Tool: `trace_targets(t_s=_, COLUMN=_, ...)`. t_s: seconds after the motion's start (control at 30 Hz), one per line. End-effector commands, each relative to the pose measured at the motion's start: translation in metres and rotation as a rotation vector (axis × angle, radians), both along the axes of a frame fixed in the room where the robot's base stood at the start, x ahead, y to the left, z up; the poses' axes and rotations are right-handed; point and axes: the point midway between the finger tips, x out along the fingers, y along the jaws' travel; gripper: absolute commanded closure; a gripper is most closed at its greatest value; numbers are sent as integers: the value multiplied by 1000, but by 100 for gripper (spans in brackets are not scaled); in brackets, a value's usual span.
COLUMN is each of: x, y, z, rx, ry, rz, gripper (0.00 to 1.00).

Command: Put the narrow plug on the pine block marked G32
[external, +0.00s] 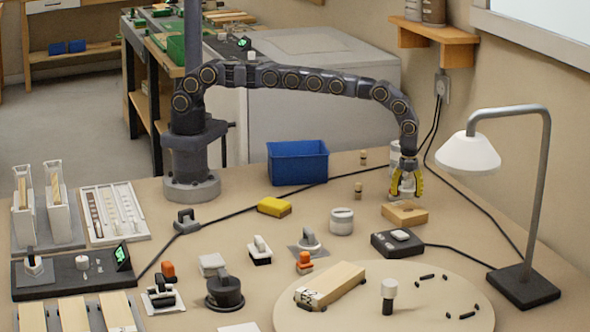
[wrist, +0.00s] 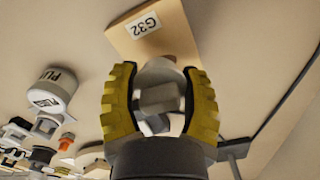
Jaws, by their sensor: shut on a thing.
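My gripper (external: 406,186) has yellow ribbed fingers, also seen in the wrist view (wrist: 160,95). It points down and is shut on a small grey piece (wrist: 158,98), which looks like the narrow plug; the fingers hide much of it. The pine block (external: 404,215) lies on the bench directly below my gripper. In the wrist view the pine block (wrist: 122,38) shows its G32 label, just beyond the fingertips. I cannot tell whether the held piece touches the block.
A round white tin (external: 341,222), lettered "PLU…" in the wrist view (wrist: 52,88), stands left of the block. A black box (external: 397,244) with a cable sits in front. A lamp (external: 525,285) stands at right, and a blue bin (external: 297,163) stands behind left.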

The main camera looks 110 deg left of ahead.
Motion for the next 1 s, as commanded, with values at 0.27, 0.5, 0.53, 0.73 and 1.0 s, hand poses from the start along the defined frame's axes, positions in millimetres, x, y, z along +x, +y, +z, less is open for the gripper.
trace_targets(t_s=0.27, x=-1, y=0, z=-29, rx=0, ry=2, rz=-1, gripper=71)
trace_targets(t_s=0.5, x=-1, y=0, z=-32, rx=0, ry=3, rz=0, gripper=71)
trace_targets(t_s=0.53, x=-1, y=0, z=-33, rx=0, ry=3, rz=0, gripper=71)
trace_targets(t_s=0.73, x=-1, y=0, z=-33, rx=0, ry=3, rz=0, gripper=22)
trace_targets(t_s=1.0, x=-1, y=0, z=-31, rx=0, ry=3, rz=0, gripper=22)
